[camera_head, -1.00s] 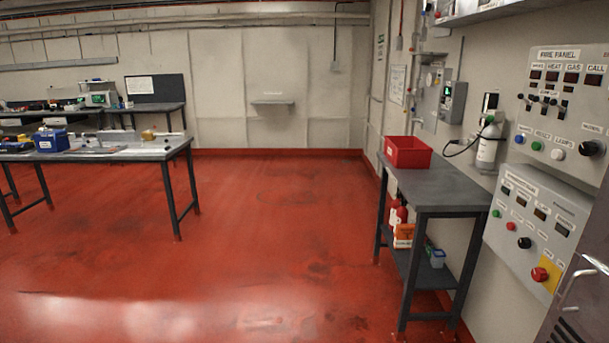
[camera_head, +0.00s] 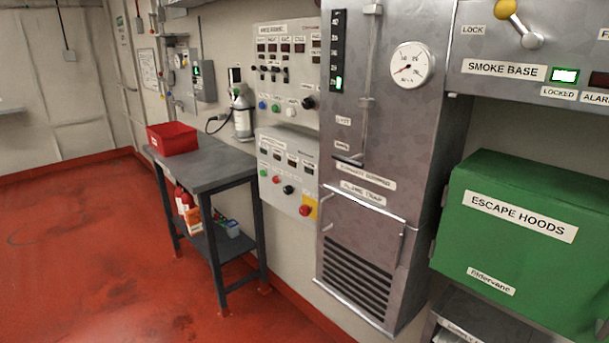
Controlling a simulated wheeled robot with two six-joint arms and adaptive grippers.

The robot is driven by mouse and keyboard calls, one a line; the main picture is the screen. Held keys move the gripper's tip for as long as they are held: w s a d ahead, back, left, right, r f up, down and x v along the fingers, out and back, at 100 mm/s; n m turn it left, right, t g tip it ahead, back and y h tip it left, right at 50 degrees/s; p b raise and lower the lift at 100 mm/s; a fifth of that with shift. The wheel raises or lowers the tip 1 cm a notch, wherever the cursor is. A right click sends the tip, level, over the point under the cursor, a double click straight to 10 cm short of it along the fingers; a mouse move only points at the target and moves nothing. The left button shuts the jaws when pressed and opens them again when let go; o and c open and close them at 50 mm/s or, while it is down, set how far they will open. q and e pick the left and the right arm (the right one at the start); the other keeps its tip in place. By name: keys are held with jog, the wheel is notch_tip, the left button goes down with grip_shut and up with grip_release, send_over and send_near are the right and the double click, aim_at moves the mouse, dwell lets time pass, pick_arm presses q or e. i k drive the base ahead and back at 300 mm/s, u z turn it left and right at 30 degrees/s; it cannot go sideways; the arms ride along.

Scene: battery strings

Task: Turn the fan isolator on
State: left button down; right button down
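No switch labelled fan isolator can be read in the head view. Neither of my grippers shows.
A grey table (camera_head: 205,168) with a red bin (camera_head: 172,138) stands against the wall. A tall metal cabinet (camera_head: 370,245) with a gauge (camera_head: 410,66) and a green escape hoods box (camera_head: 525,240) are at right. The red floor (camera_head: 90,250) at left is clear.

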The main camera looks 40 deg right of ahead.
aim_at(304, 209)
jog(key=u, duration=0.1)
jog(key=i, duration=1.9)
jog(key=z, duration=3.5)
